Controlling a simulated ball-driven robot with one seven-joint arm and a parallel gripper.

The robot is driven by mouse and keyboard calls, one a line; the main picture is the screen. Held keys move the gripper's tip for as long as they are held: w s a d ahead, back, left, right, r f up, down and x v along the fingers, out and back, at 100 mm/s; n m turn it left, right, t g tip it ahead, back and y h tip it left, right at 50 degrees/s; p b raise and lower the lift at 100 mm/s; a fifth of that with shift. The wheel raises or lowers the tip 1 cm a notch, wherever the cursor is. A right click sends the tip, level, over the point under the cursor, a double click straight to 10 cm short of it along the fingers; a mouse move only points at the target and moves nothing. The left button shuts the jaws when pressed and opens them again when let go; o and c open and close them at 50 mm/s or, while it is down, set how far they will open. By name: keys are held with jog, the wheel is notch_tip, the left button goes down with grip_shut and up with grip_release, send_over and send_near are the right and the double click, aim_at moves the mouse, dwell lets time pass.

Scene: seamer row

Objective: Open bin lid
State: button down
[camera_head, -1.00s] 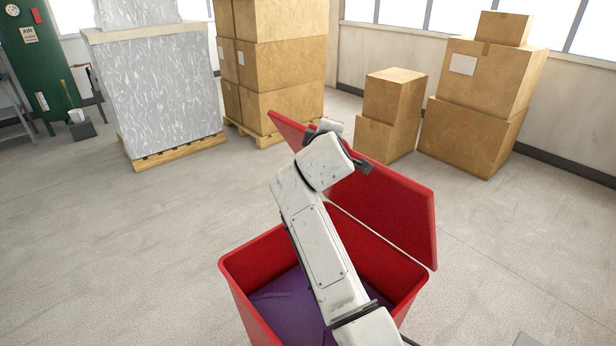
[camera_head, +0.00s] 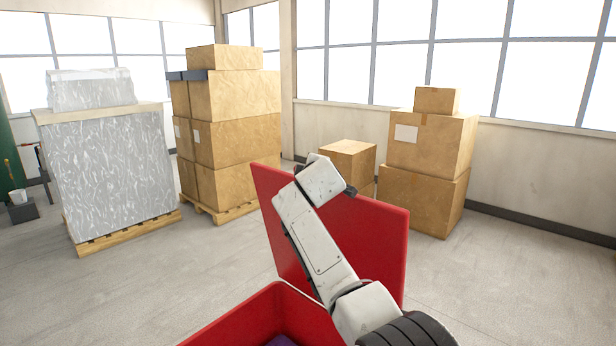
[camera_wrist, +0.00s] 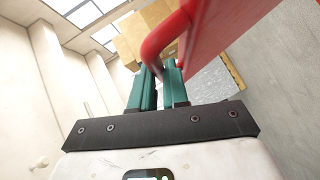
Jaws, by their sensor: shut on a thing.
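The red bin lid (camera_head: 380,245) stands raised and steeply tilted behind the red bin (camera_head: 235,318), which shows only in part at the bottom edge. My arm reaches over the bin to the lid's upper part. In the wrist view the teal fingers of my gripper (camera_wrist: 161,72) are shut on a curved red bar, the lid handle (camera_wrist: 160,38), beside the lid's flat red face (camera_wrist: 215,40). In the head view the fingertips are hidden behind my own wrist. A little purple stuff (camera_head: 283,341) shows inside the bin.
Behind the lid stand smaller stacked cartons (camera_head: 345,160) and a taller carton stack (camera_head: 425,165). At left are a pallet of cartons (camera_head: 235,135) and a wrapped grey pallet load (camera_head: 105,165). The floor left of the bin is clear.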

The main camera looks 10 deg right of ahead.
jog(key=shift+r, duration=0.2)
jog(key=c, duration=1.1)
grip_release()
jog(key=shift+f, duration=0.1)
jog(key=shift+b+v, duration=0.75)
jog(key=shift+v, duration=4.65)
